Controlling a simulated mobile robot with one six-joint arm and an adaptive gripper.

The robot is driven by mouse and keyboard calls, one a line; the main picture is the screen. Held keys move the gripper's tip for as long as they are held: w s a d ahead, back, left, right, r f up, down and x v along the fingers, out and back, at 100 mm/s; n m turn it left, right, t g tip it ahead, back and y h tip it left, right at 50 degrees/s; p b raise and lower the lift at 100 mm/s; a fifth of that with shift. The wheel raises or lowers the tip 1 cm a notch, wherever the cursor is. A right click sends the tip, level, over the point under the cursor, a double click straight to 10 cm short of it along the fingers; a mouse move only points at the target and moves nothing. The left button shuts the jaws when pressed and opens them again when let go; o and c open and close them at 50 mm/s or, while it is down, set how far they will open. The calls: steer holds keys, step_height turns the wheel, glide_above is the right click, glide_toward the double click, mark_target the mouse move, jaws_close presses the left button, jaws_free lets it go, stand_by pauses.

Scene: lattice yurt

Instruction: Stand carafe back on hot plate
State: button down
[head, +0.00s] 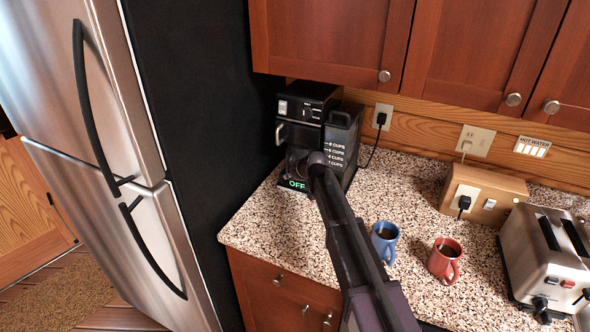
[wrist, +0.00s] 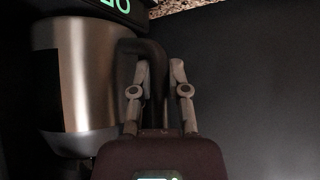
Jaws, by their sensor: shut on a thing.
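The black coffee maker (head: 308,108) stands at the back left of the counter, with a lit green OFF sign on its front base. The carafe (wrist: 80,85) is a shiny steel vessel with a dark band and a black handle (wrist: 152,60), at the left of the wrist view. My gripper (wrist: 160,75) is shut on the handle, with one finger on each side. In the head view my arm's end is in front of the coffee maker and hides most of the carafe. The hot plate is hidden, so I cannot tell whether the carafe touches it.
A blue mug (head: 384,240) and a red mug (head: 445,258) with dark drinks stand right of my arm. A toaster (head: 548,255) and a wooden outlet box (head: 482,195) are farther right. The fridge (head: 110,170) is at the left; cabinets (head: 330,40) hang above.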

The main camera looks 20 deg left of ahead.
steer(key=w, duration=0.5)
steer(key=shift+w+d, duration=0.15)
steer(key=shift+d, duration=0.05)
steer(key=shift+s+f+b, duration=0.25)
steer(key=shift+f+b, duration=0.05)
steer(key=shift+b, duration=0.05)
steer(key=shift+f, duration=0.1)
steer(key=c, duration=0.6)
jaws_free()
steer(key=p+v, duration=0.8)
steer(key=v, duration=0.4)
stand_by(0.4)
